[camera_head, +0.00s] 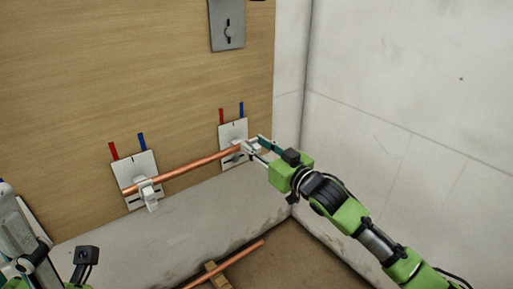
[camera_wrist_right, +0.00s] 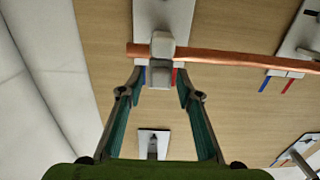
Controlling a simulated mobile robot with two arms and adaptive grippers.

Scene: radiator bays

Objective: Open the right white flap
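The right white flap (camera_head: 252,148) is part of a white clip on the right wall plate (camera_head: 229,131), where a copper pipe (camera_head: 190,168) crosses it. In the right wrist view the flap (camera_wrist_right: 160,76) juts from the clip beside the pipe (camera_wrist_right: 220,54). My right gripper (camera_head: 262,147) is at this flap. In its wrist view the fingers (camera_wrist_right: 160,84) are apart, one on each side of the flap, with a narrow gap visible at each side. My left gripper (camera_head: 22,264) is partly in view at the lower left; its finger opening is unclear.
A left wall plate (camera_head: 131,172) holds the pipe's other end, with its white flap (camera_head: 151,202) hanging below. Red and blue strips stand above both plates. A grey plate (camera_head: 227,25) is higher up. A white side wall (camera_head: 410,90) stands right; another pipe (camera_head: 232,260) lies low.

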